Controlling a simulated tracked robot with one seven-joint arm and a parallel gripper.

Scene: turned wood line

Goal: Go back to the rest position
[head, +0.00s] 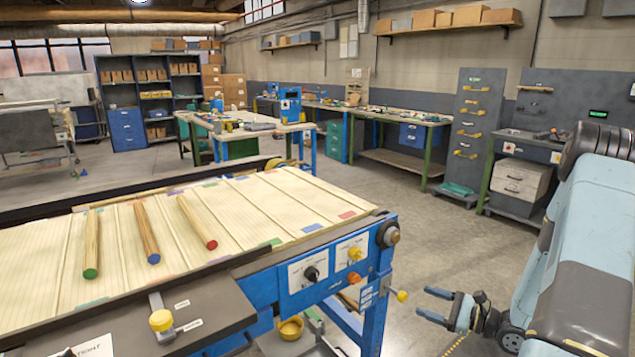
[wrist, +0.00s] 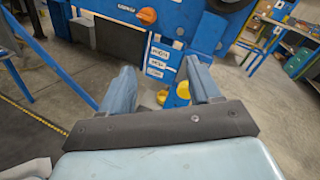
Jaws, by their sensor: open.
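My gripper (head: 436,306) is at the lower right in the head view, to the right of the wooden conveyor line and below its top. Its two fingers are apart with nothing between them. In the wrist view my gripper (wrist: 160,85) also shows open and empty, facing the blue frame of the line. Three turned wood rods lie on the slatted belt (head: 290,200): one with a green end (head: 92,245), one with a blue end (head: 147,233) and one with a red end (head: 197,223). My gripper is well apart from all of them.
The line's blue control panel (head: 333,265) with knobs stands left of my gripper. A yellow-tipped lever (head: 401,296) sticks out close to it. A yellow bowl (head: 290,329) is below the line. A grey drawer cabinet (head: 468,130) and workbenches stand behind. The concrete floor between is clear.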

